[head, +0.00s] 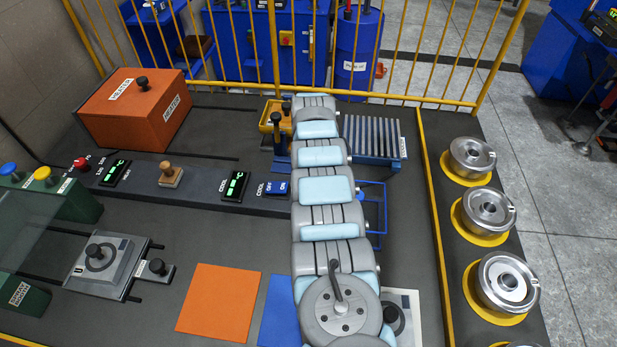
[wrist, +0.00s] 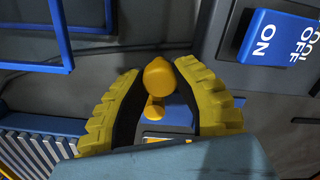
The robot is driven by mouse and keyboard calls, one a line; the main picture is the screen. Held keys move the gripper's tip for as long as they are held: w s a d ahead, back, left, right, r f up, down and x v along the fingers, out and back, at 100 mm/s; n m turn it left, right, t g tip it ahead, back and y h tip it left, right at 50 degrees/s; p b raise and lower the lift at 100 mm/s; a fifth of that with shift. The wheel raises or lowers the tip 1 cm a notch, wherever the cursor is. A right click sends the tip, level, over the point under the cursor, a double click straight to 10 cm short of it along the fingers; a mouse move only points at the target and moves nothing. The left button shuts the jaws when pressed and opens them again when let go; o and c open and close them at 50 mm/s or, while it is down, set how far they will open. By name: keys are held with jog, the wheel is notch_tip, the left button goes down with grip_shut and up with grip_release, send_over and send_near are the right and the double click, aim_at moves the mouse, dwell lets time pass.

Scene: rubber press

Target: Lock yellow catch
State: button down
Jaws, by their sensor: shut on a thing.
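In the wrist view, the yellow catch (wrist: 160,82) shows a rounded yellow end between the two ribbed yellow fingers with dark inner pads. My gripper (wrist: 161,74) is shut on it, with a fingertip on either side. A smaller yellow part (wrist: 154,112) shows just below, between the fingers, near a blue surface. In the head view my gripper is hidden behind my own arm, and I cannot make out the catch there.
A blue COOL switch (wrist: 262,45) is close to the right finger. A blue frame (wrist: 60,30) and a ribbed blue rack (wrist: 38,150) lie to the left. In the head view, an orange heater box (head: 110,115) and a yellow fixture with black knobs (head: 266,118) stand left of my arm.

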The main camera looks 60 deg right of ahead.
jog(key=c, duration=0.7)
grip_release()
jog(key=shift+c, duration=0.2)
jog(key=shift+r, duration=0.1)
notch_tip(320, 180, up, 12)
dwell(0.3)
